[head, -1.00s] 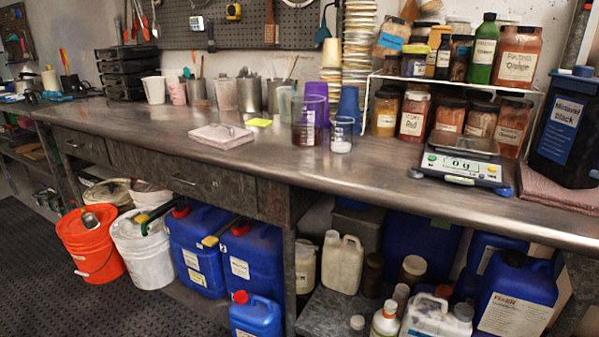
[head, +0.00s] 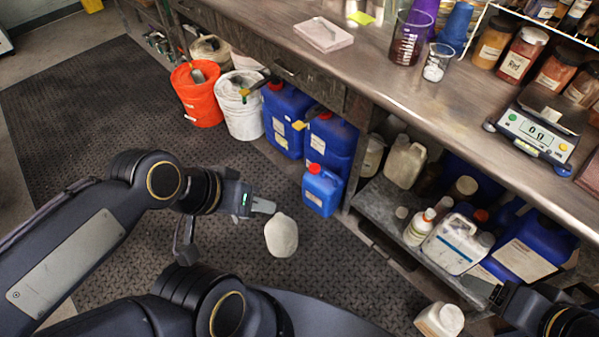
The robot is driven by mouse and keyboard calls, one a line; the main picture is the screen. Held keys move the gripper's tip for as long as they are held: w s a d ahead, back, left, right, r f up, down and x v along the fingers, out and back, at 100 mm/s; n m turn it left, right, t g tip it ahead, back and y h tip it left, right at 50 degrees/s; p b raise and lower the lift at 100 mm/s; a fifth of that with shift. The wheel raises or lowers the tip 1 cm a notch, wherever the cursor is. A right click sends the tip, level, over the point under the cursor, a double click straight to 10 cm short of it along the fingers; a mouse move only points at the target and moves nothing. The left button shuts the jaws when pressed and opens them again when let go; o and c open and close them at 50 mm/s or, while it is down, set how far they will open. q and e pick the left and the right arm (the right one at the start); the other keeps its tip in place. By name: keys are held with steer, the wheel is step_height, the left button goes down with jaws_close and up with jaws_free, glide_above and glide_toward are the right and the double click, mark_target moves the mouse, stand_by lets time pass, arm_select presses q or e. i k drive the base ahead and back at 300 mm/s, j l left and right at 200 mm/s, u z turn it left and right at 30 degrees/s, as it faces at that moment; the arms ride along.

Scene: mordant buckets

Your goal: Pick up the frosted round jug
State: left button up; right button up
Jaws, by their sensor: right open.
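A pale, rounded jug (head: 281,237), which looks like the frosted round jug, shows over the dark mat just below the tip of my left gripper (head: 263,206). I cannot tell whether it is held or stands on the floor, and its handle is not clear. The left fingers are seen edge-on, so their opening is unclear. My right gripper (head: 480,288) is open at the lower right, beside the lower shelf. A whitish jug (head: 438,320) shows at the bottom edge, left of and below the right gripper, partly cut off.
Blue canisters (head: 322,190), an orange bucket (head: 197,97) and a white bucket (head: 240,107) stand under the bench. The lower shelf (head: 376,212) holds several jugs and bottles. The bench top (head: 400,90) overhangs them. The floor mat (head: 90,110) is clear at left.

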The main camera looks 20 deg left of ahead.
mark_target(281, 232)
steer(key=j+z, duration=0.15)
steer(key=j, duration=0.4)
steer(key=j+z, duration=0.15)
steer(key=j, duration=0.4)
steer(key=k+j+z, duration=0.15)
steer(key=j, duration=0.4)
steer(key=j+z, duration=0.15)
steer(key=j, duration=0.35)
steer(key=k+j+z, duration=0.15)
steer(key=j, duration=0.35)
steer(key=k+j, duration=0.05)
